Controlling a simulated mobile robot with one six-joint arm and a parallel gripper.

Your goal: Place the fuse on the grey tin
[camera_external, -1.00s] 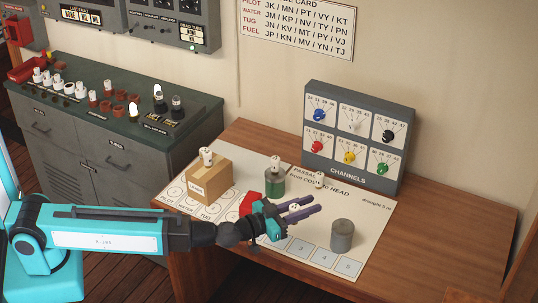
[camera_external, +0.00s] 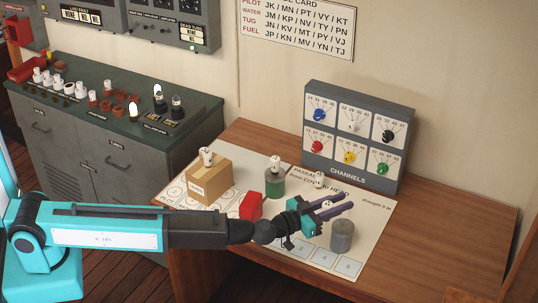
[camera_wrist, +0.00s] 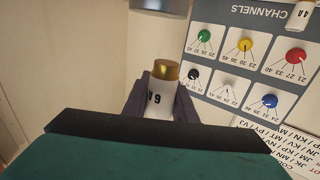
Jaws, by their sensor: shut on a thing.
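My gripper (camera_external: 338,203) is shut on a white fuse with a gold cap (camera_wrist: 160,98), which shows between the fingers in the wrist view. In the external view only a small white part of this fuse (camera_external: 326,205) shows. The grey tin (camera_external: 342,237) stands upright on the chart, below and close to the fingertips in that picture. Its top is bare. In the wrist view, which looks upside down, a grey cylinder with a pale rim, apparently the tin (camera_wrist: 160,5), is cut off by the top edge, apart from the fuse.
Others stand on a cardboard box (camera_external: 209,185) and a green tin (camera_external: 275,187). A red block (camera_external: 251,206) sits beside my arm. The channels panel (camera_external: 352,135) stands behind. The desk's right side is clear.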

